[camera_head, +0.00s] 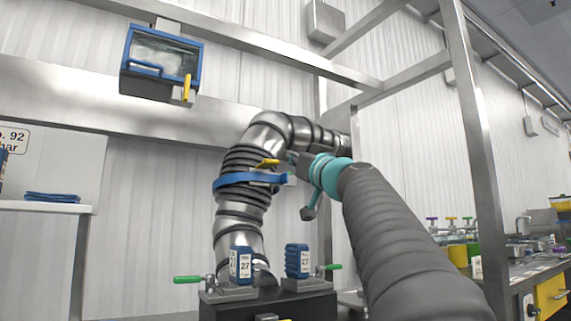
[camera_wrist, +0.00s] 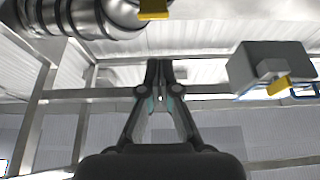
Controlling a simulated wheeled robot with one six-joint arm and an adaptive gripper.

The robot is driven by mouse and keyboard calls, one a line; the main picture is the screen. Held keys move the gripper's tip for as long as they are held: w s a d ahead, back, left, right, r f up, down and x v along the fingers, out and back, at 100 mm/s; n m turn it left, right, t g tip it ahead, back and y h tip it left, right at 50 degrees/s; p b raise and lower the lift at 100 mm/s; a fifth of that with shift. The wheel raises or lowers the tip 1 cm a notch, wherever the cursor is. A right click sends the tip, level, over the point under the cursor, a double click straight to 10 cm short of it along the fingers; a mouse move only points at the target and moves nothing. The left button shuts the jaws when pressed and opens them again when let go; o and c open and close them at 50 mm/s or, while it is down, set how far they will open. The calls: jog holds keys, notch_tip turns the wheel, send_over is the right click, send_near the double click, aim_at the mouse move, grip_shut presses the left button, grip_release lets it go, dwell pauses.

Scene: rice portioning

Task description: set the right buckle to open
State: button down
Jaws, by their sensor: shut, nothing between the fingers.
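A blue band (camera_head: 228,181) circles the steel pipe's ribbed sleeve, with a yellow lever (camera_head: 267,163) at its right side. I take this fitting for the right buckle, but cannot be sure. A yellow tab (camera_wrist: 153,9) shows at the top of the wrist view beside the pipe (camera_wrist: 105,14). My gripper (camera_wrist: 160,66) is shut and empty, its fingertips together below that tab in the picture. In the head view my gripper (camera_head: 292,157) is just right of the band, partly hidden by my wrist; contact cannot be told. The lever's exact setting is unclear.
A blue-framed box (camera_head: 160,60) with a yellow latch (camera_head: 187,88) hangs at upper left. Two green-handled clamps (camera_head: 188,279) (camera_head: 331,267) stand below with blue containers (camera_head: 241,265) (camera_head: 297,260). A steel post (camera_head: 478,150) rises right of my arm. A side table (camera_head: 45,207) is left.

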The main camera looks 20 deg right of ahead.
notch_tip(320, 180, down, 4)
jog(key=w+m+b, duration=0.1)
jog(key=b, duration=0.1)
jog(key=m+t+p, duration=0.2)
jog(key=m+p, duration=0.2)
jog(key=m, duration=3.1)
send_near(268, 166)
jog(key=shift+x, duration=2.6)
jog(key=shift+r, duration=0.1)
